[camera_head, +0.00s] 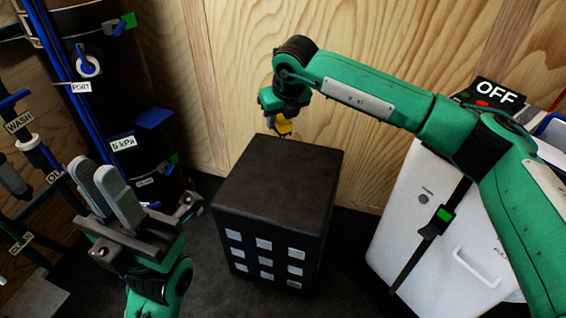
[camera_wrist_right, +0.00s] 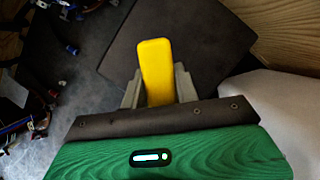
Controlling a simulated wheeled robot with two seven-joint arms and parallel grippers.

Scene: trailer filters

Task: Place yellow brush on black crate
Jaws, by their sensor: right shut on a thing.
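The black crate (camera_head: 274,178) stands on the dark floor in the middle of the head view, with pale square patches on its front. Its top also shows in the right wrist view (camera_wrist_right: 215,45). The yellow brush (camera_wrist_right: 155,70) is between the fingers of my right gripper (camera_wrist_right: 158,88), which is shut on it. In the head view the brush (camera_head: 283,126) shows small at the crate's far top edge, below my right wrist. I cannot tell whether it touches the crate. My left gripper (camera_head: 118,196) is empty, left of the crate, its two grey fingers close together with a narrow gap.
A dark tank (camera_head: 110,110) with blue pipes and labels stands at the left. A white cabinet (camera_head: 425,225) with a black strap and an OFF sign (camera_head: 495,92) is at the right. A wooden wall (camera_head: 240,60) rises behind the crate. The crate top looks clear.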

